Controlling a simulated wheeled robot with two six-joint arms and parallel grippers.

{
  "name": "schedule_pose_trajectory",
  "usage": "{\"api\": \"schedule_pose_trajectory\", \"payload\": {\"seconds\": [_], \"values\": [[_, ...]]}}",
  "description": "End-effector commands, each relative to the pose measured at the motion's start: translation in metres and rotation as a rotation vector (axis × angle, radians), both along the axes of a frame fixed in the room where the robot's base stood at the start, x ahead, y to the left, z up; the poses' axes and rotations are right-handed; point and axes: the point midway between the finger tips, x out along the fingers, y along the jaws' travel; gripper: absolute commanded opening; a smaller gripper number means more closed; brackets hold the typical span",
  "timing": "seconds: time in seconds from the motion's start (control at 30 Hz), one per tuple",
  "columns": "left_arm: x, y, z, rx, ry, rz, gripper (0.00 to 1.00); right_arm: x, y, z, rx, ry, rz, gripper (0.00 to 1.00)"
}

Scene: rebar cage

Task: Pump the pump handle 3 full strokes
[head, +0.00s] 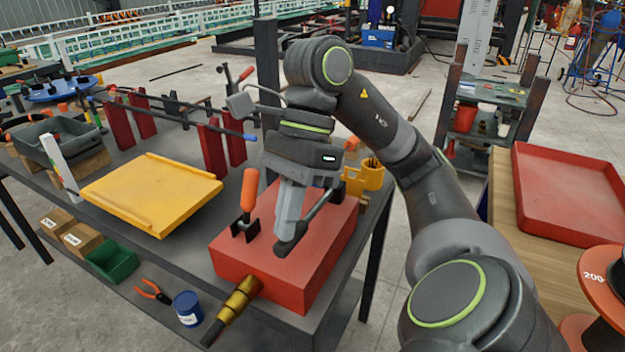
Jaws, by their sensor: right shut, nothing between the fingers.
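The pump is a red block (315,262) on the near right corner of the dark workbench. Its pump handle (249,190) has an orange grip and stands nearly upright from a dark bracket on the block's top. A brass fitting (240,296) with a dark hose end sticks out of the block's front. My right gripper (284,246) points down over the block's top, just right of the handle. It is shut and holds nothing. A gap shows between it and the orange grip; whether its tips touch the block I cannot tell. My left gripper is not in view.
A yellow tray (152,194) lies left of the pump. Red uprights (212,150) carrying bars stand behind it. A yellow holder (364,178) is behind the pump's right side. A red tray (575,192) lies on the wooden table at right. The bench between yellow tray and pump is clear.

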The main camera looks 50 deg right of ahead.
Motion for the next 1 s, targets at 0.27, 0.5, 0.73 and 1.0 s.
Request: {"api": "schedule_pose_trajectory", "payload": {"seconds": [0.27,0.5,0.73,1.0], "values": [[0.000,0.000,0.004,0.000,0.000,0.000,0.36,0.001,-0.002,0.006,-0.004,-0.001,-0.001,0.00],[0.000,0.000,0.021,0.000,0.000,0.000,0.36,0.003,-0.012,0.035,-0.003,0.000,-0.003,0.00],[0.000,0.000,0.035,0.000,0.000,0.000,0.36,0.006,-0.021,0.061,-0.001,0.000,-0.002,0.00],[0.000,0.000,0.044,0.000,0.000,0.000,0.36,0.008,-0.028,0.078,-0.001,0.000,0.000,0.00]]}}
